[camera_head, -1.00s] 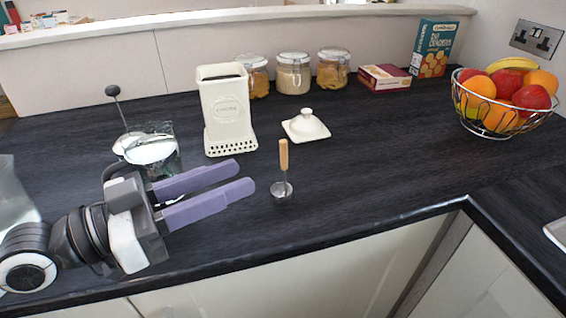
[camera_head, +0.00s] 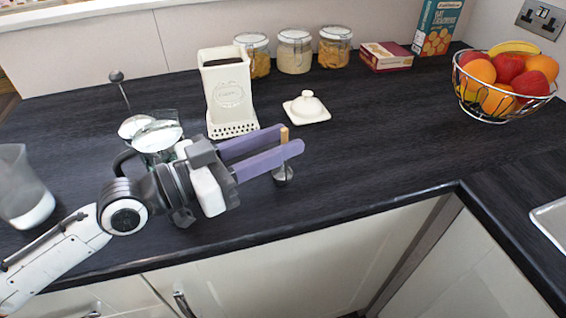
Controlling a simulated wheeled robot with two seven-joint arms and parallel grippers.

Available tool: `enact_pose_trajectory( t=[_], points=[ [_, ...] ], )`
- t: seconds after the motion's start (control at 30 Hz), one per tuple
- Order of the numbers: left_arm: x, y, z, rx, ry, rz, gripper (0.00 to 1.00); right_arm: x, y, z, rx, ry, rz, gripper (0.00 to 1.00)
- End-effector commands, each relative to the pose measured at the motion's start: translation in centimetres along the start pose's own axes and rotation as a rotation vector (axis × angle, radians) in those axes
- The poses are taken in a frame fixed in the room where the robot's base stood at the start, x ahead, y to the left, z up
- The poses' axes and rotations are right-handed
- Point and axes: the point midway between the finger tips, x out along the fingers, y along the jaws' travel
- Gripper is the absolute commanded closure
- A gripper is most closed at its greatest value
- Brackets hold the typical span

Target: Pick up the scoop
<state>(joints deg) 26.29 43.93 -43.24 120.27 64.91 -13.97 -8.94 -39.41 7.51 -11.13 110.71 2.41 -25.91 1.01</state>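The scoop (camera_head: 283,174) stands upright on the dark worktop, its small metal bowl down and its light wooden handle (camera_head: 284,134) up. My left gripper (camera_head: 292,138) comes in from the left, with its two purple fingers open. The top of the handle shows between the fingers near their tips. The near finger hides the middle of the scoop. I cannot tell whether either finger touches the handle. My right gripper is not in view.
Glass jars (camera_head: 294,52) and boxes line the wall. A wire fruit bowl (camera_head: 500,105) is at right. A glass cafetiere (camera_head: 155,135) stands behind my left arm. Worktop right of the scoop is clear.

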Motion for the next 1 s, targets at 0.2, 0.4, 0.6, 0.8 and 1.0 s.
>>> enact_pose_trajectory(
  t=[0.2,0.4,0.6,0.8,1.0],
  points=[
    [1.6,0.1,0.0,-0.001,-0.001,0.001,0.69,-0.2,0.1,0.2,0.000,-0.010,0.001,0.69],
    [1.6,0.1,0.1,0.000,-0.002,0.001,0.69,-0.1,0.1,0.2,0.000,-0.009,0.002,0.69],
    [1.6,0.1,0.1,0.000,-0.001,0.001,1.00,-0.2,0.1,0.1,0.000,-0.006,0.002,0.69],
    [1.6,0.1,0.0,0.000,-0.001,0.001,1.00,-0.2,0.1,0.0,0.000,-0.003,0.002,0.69],
    [1.6,0.1,-0.3,0.001,0.001,0.001,1.00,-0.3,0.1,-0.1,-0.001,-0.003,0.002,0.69]
  ],
)
